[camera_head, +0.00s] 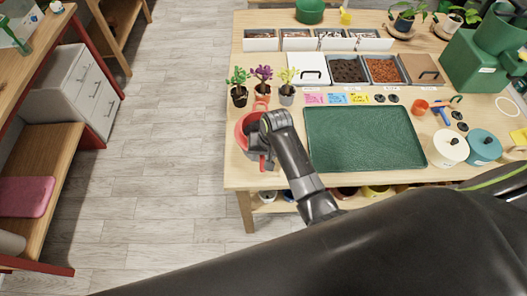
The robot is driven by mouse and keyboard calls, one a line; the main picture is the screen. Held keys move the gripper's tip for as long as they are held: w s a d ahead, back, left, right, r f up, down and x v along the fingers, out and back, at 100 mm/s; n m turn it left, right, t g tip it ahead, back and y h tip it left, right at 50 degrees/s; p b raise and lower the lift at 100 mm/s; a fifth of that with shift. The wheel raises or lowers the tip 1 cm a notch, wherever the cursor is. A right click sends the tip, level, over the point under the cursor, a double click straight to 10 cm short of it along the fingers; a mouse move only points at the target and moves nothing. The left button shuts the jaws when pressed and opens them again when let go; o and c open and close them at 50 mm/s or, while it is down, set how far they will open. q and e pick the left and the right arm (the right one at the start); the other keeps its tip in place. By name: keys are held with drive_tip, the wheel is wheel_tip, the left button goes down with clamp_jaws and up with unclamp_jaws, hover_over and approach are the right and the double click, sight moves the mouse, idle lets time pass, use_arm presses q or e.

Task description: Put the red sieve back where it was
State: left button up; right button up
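The red sieve (243,124) is at the left edge of the wooden table, just in front of the small potted plants. Part of its round rim and a red loop at its far side show. The rest is hidden under my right gripper (263,160), which is over its right part. I cannot tell from this view whether the fingers are closed on the sieve, or whether it rests on the table or is slightly above it. My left gripper is not in view.
A dark green tray (364,138) lies right of my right gripper. Three small potted plants (262,90) stand behind the sieve. Colored cards (336,99) lie behind the tray. A white lidded pot (449,148) and a teal one (484,146) stand at the right.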

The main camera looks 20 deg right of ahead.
drive_tip(key=v, duration=1.3)
drive_tip(key=shift+w+a+r, duration=0.1)
